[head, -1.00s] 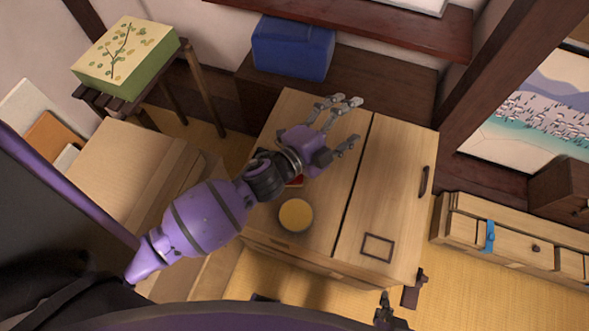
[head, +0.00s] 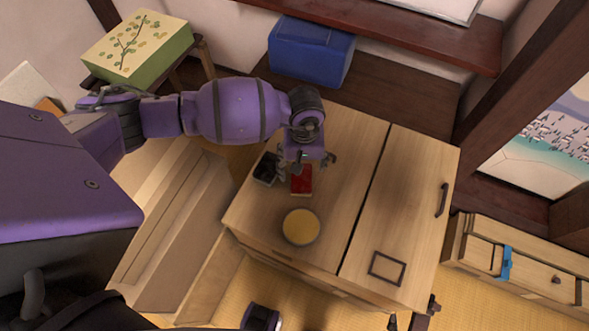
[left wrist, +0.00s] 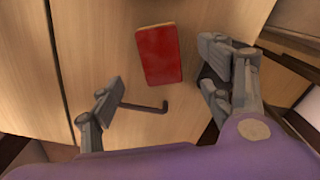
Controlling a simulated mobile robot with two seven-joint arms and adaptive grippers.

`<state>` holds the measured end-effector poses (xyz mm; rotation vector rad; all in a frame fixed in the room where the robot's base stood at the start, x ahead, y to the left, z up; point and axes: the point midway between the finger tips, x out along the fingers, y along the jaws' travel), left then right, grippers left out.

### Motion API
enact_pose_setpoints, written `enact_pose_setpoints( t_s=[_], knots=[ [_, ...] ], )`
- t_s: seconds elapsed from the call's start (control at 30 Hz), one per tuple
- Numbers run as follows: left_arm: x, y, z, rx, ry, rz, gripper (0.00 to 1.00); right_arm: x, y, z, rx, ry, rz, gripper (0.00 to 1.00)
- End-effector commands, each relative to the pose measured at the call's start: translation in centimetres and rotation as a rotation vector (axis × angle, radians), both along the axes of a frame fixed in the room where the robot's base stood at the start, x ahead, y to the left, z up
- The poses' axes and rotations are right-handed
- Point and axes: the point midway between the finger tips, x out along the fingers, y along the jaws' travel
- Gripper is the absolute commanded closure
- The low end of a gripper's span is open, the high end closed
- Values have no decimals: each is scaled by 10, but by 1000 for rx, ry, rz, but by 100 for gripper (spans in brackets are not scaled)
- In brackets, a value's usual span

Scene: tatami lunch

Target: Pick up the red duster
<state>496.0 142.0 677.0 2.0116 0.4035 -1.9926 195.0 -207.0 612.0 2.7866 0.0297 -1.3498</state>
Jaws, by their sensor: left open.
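The red duster (head: 302,180) is a small red block lying on the light wooden cabinet top (head: 345,150). In the left wrist view the duster (left wrist: 162,55) lies flat between my spread fingers, toward the far side. My left gripper (head: 305,168) is open and empty over the duster's far end, and its hand covers part of it in the head view. In the left wrist view the left gripper (left wrist: 160,75) has fingers on both sides of the duster, with visible space around it. My right gripper cannot be made out.
A dark open box (head: 266,168) stands close left of the duster. A round yellow-topped item (head: 301,227) lies in front of it. A dark rectangular frame (head: 387,268) lies at the front right. A blue box (head: 311,52) stands behind the cabinet. The cabinet's right part is mostly clear.

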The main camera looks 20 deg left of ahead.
Motion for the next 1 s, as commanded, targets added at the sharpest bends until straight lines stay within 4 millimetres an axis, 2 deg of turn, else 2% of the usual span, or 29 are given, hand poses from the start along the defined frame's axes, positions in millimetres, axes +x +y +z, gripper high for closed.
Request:
enact_pose_setpoints(
  t_s=[0.17, 0.63, 0.77, 0.97, 1.0],
  knots=[
    [-2, 0, -10, 3, 9, -44, 28, -2, 0, -3, -1, 5, 1, 100],
    [2, 1, -71, -1, 10, -40, 28, -3, 0, -3, 0, 9, 0, 100],
    [2, 2, -78, 0, 9, -40, 28, -3, 0, -4, 0, 10, 0, 100],
    [2, 2, -78, -1, 8, -41, 28, -4, 0, -4, -1, 11, 0, 100],
    [2, 2, -78, -1, 8, -41, 33, -4, 0, -4, -1, 11, 0, 100]
  ],
)
